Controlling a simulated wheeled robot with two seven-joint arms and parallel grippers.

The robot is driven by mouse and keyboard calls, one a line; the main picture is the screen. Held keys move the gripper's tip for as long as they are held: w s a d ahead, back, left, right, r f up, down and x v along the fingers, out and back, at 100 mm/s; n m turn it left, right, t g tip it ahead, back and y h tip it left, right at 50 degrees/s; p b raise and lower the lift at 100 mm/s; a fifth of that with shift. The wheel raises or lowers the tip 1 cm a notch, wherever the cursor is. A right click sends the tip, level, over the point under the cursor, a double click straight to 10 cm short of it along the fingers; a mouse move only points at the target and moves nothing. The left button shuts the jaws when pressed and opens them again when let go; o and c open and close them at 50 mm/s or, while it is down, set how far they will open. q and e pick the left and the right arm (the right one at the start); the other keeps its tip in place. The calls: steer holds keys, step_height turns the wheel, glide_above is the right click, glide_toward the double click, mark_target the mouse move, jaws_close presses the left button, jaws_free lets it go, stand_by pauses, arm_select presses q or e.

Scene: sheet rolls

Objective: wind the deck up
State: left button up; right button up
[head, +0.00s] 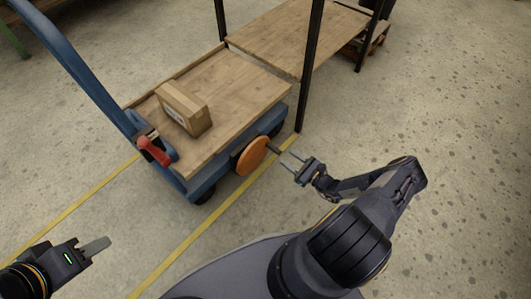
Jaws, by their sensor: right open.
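A blue cart has a wooden deck (232,98) with a cardboard box (184,108) on it. An orange disc-shaped wheel (251,156) is on the cart's near right side, with a short dark handle (273,150) sticking out towards the right. My right gripper (291,161) is open, its fingers pointing left at the handle and close to its end. I cannot tell whether they touch it.
A shelf rack with a wooden board (285,38) and dark posts (312,40) stands just behind the deck. The cart's blue push handle (82,72) rises at the left. Yellow lines (212,223) mark the floor. The floor at the right is clear.

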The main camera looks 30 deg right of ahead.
mark_target(267, 144)
steer(key=b+x, duration=0.1)
steer(key=x, duration=0.3)
steer(key=b+x, duration=0.1)
steer(key=x, duration=0.2)
steer(key=shift+w+a+f, duration=0.2)
steer(key=shift+w, duration=0.15)
jaws_close()
